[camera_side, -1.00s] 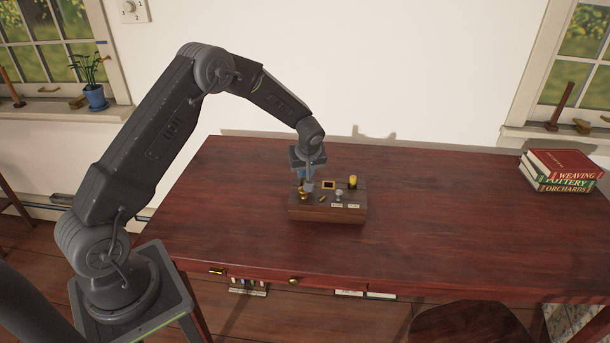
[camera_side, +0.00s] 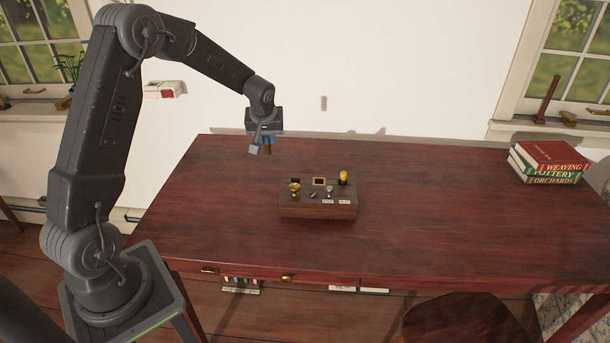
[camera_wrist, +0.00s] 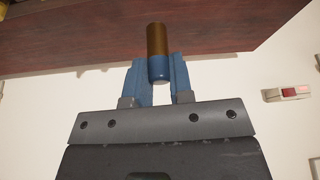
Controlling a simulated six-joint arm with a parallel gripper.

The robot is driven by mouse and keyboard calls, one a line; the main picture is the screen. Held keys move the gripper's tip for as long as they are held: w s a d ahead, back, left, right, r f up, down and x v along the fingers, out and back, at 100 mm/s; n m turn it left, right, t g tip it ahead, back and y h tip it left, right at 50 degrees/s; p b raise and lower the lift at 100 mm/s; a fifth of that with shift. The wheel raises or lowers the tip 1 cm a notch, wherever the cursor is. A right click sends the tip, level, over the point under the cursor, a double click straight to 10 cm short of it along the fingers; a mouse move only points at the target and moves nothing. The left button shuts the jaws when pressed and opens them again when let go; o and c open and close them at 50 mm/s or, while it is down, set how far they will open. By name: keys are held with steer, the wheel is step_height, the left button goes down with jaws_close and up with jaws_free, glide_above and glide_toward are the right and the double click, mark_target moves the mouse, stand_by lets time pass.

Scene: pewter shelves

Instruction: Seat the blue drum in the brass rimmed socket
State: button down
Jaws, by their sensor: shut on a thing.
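A cylinder, blue at one end and brown at the other (camera_wrist: 157,42), is the only blue drum-like thing I see. My gripper (camera_wrist: 155,82) is shut on its blue end, and the brown end sticks out past the blue fingertips. In the side view my gripper (camera_side: 262,140) holds it (camera_side: 267,149) in the air, behind and left of the wooden block (camera_side: 318,211). A small square socket with a brass-coloured rim (camera_side: 319,182) is on the block's top, dark inside. A dark spot (camera_side: 295,181) lies to its left; I cannot tell its shape.
The block also carries a brass cup-shaped piece (camera_side: 294,188), a yellow cylinder (camera_side: 343,177), a silver knob (camera_side: 329,189) and small white labels. Stacked books (camera_side: 547,162) lie at the table's far right. The dark red table (camera_side: 440,215) is clear around the block.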

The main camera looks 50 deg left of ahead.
steer(key=w+d+m, duration=0.2)
steer(key=w+d, duration=0.1)
glide_above(320, 178)
steer(key=s+d, duration=0.1)
steer(key=shift+t, duration=0.3)
step_height(320, 178, down, 7)
steer(key=shift+s+r, duration=0.1)
steer(key=shift+s, duration=0.05)
steer(key=shift+f, duration=2.05)
steer(key=c, duration=1)
jaws_free()
steer(key=shift+f, duration=0.15)
